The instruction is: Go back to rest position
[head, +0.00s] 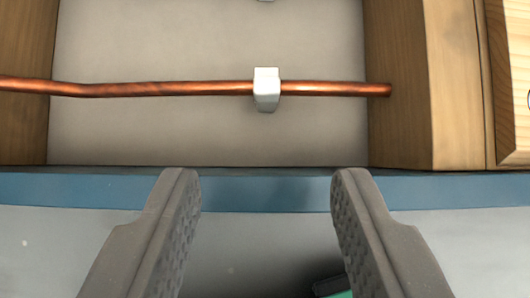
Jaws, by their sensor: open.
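My gripper (265,192) is open and empty in the lower middle of the head view, with its two grey fingers wide apart. Beyond the fingertips, a copper pipe (180,88) runs level across the grey back panel (200,135). A white clip (266,90) sits around the pipe, right of the middle. The pipe's right end lies in front of a wooden post. The fingers appear apart from the pipe and the clip.
Wooden posts stand at the left (25,125) and right (455,85). A blue edge (265,192) runs across below the panel. A dark and green object (335,288) shows partly at the bottom, between the fingers. Part of another white clip (266,1) shows at the top.

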